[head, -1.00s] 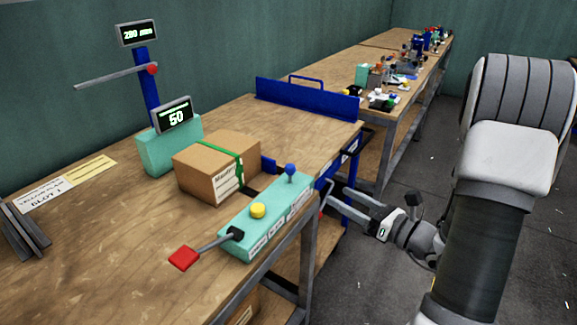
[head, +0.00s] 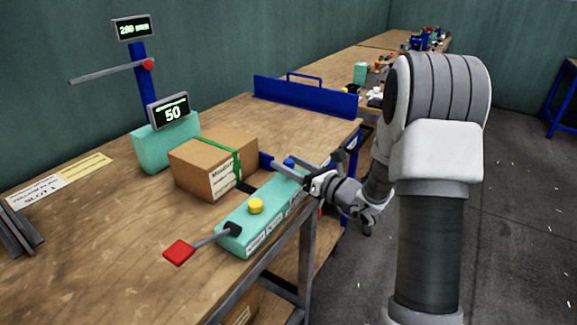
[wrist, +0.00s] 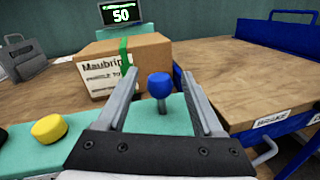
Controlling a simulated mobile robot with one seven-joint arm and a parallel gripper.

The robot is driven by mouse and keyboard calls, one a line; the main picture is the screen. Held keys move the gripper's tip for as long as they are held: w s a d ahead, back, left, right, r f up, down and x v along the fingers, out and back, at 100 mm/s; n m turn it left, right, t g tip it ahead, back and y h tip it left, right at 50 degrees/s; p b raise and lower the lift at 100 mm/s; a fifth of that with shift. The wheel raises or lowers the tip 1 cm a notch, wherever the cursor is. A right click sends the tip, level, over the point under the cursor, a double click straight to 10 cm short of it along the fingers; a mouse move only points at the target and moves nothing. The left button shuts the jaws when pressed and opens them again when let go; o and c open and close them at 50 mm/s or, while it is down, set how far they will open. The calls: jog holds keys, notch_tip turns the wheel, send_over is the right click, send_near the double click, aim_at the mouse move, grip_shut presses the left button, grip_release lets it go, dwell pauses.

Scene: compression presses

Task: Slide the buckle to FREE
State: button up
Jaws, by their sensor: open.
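A teal control box (head: 262,213) lies along the front edge of the bench, with a blue ball knob (head: 289,162) at its far end. In the wrist view the blue knob (wrist: 160,86) stands upright on a short stem between my two fingers, with gaps on both sides. My gripper (head: 306,164) is open and empty at that end of the box. No part is clearly marked as the buckle, and no FREE label can be read. A cardboard box (head: 205,172) with a green strap (head: 235,158) sits behind the control box; its strap also shows in the wrist view (wrist: 124,56).
A yellow button (head: 256,206) and a red-ended lever (head: 180,252) are on the near part of the control box. A teal stand with a display reading 50 (head: 169,111) is behind the carton. A blue rail (head: 305,98) edges the far bench.

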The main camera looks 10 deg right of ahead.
jog(key=shift+w+a, duration=0.15)
grip_shut()
dwell(0.4)
dwell(1.0)
